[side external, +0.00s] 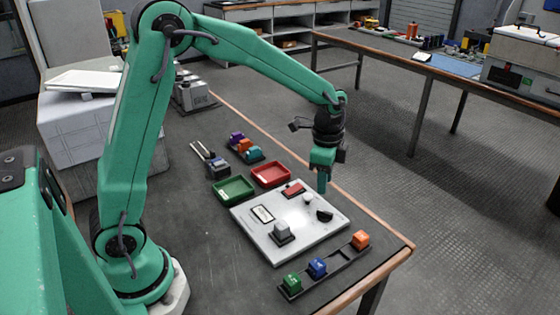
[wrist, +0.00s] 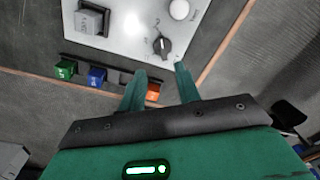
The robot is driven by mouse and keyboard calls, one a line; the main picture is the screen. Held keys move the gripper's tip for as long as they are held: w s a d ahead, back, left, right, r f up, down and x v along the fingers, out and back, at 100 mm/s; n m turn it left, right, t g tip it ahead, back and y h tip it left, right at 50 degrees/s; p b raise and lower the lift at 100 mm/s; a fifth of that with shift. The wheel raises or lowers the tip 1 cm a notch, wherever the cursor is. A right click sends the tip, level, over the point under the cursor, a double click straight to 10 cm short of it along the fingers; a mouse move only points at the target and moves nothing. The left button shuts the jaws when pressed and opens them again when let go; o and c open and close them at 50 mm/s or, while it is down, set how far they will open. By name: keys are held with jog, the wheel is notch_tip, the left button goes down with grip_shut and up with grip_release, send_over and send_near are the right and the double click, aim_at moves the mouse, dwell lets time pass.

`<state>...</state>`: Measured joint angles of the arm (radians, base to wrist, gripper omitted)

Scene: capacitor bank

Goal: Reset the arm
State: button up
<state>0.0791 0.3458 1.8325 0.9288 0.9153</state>
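My gripper (side external: 322,186) hangs above the far right edge of a pale panel (side external: 262,238) on the dark table. In the wrist view its two green fingers (wrist: 160,69) stand apart with nothing held between them. The panel carries a grey block (side external: 282,232), a dark knob (side external: 325,215), a white round button (side external: 308,199), a red part (side external: 293,190) and a small framed display (side external: 262,214). A dark rack beside the panel holds a green block (side external: 291,283), a blue block (side external: 317,267) and an orange block (side external: 360,240), with an empty place between blue and orange.
A green tray (side external: 233,189) and a red tray (side external: 271,174) lie behind the panel. Purple, orange and teal blocks (side external: 245,148) stand farther back, near a small grey device (side external: 217,168). The table's wooden edge (side external: 372,222) runs close to my gripper.

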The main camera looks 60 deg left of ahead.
jog(key=s+a+r+n+t, duration=0.1)
jog(key=s+r+n, duration=0.4)
jog(key=s, duration=0.6)
jog(key=s+a+r+n+t, duration=0.2)
jog(key=s+r+n+t, duration=0.2)
jog(key=s, duration=0.7)
notch_tip(320, 180, up, 3)
jog(key=shift+a+n, duration=0.25)
jog(key=shift+n, duration=0.95)
